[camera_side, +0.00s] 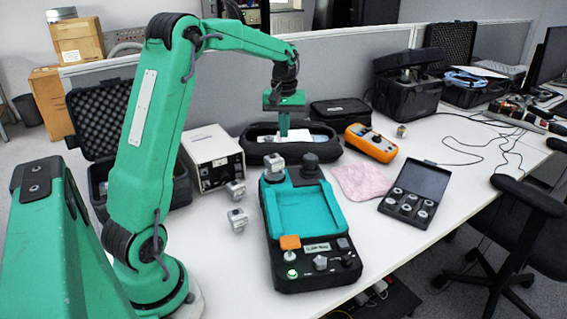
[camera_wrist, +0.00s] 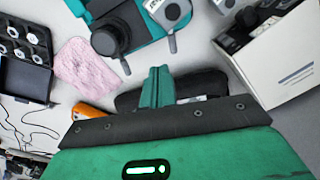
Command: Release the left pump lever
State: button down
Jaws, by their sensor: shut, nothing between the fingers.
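A teal-and-black device (camera_side: 303,212) stands in the middle of the table, with a silver sensor block (camera_side: 275,168) and a black knob (camera_side: 310,163) at its far end. In the wrist view, two short grey stubs stick out of that end, one by the sensor block (camera_wrist: 172,44) and one by the black knob (camera_wrist: 125,66). I cannot tell for certain which part is the left pump lever. My gripper (camera_side: 284,134) is shut and empty, pointing down behind the device, above an open black case (camera_side: 252,145). Its closed fingers also show in the wrist view (camera_wrist: 158,86), apart from the device.
A white box instrument (camera_side: 212,158) stands left of the device, with loose silver sensors (camera_side: 237,219) near it. An orange meter (camera_side: 371,143), a pink cloth (camera_side: 361,182) and an open box of sensors (camera_side: 414,194) lie to the right. Cables cross the far right.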

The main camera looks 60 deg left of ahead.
jog(key=shift+f, duration=0.2)
jog(key=f+n, duration=0.1)
jog(key=f, duration=0.1)
jog(key=s+a+f+n, duration=0.1)
jog(key=f+n, duration=0.1)
jog(key=f, duration=0.1)
jog(key=s+f+n, duration=0.1)
jog(key=f, duration=0.1)
jog(key=shift+a+f, duration=0.35)
jog(key=shift+a, duration=0.05)
jog(key=s+n, duration=0.7)
jog(key=n, duration=0.5)
notch_tip(320, 180, up, 7)
jog(key=shift+w+a, duration=0.2)
jog(key=shift+w, duration=0.1)
dwell(2.0)
